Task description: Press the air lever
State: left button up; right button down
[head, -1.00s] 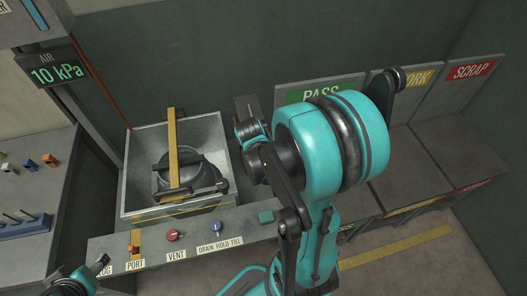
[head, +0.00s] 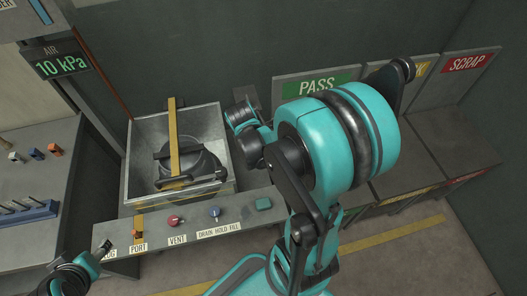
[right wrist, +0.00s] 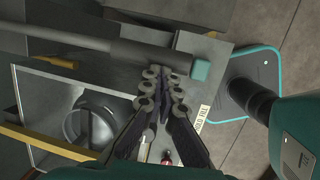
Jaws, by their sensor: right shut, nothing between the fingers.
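The air lever appears to be a long grey bar with a teal end block (right wrist: 201,70), in the right wrist view; the teal block also shows on the bench front in the head view (head: 264,204). My right arm hides much of the bar in the head view. My right gripper (right wrist: 163,78) is shut and empty, its tips close beside the bar, just left of the teal block. I cannot tell whether they touch it. My left gripper (head: 107,248) is at the bench's lower left corner, far from the lever; its finger state is unclear.
A tank (head: 128,165) holds a dark round vessel (head: 203,162) under a yellow bar (head: 173,125). The air display (head: 62,67) reads 10 kPa. PASS and SCRAP bins stand right.

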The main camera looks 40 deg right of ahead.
jog(key=p+v, duration=0.2)
jog(key=v, duration=0.6)
jog(key=shift+r+p, duration=0.2)
jog(key=shift+p, duration=0.1)
jog(key=shift+s, duration=0.1)
jog(key=a+m+t+y+b, duration=0.3)
jog(key=a+m+t+b, duration=0.3)
jog(key=a+m, duration=0.6)
jog(key=a+b, duration=0.1)
jog(key=a, duration=0.1)
jog(key=shift+a+r+t+b, duration=0.25)
jog(key=shift+a+t+b, duration=0.1)
jog(key=shift+t, duration=0.05)
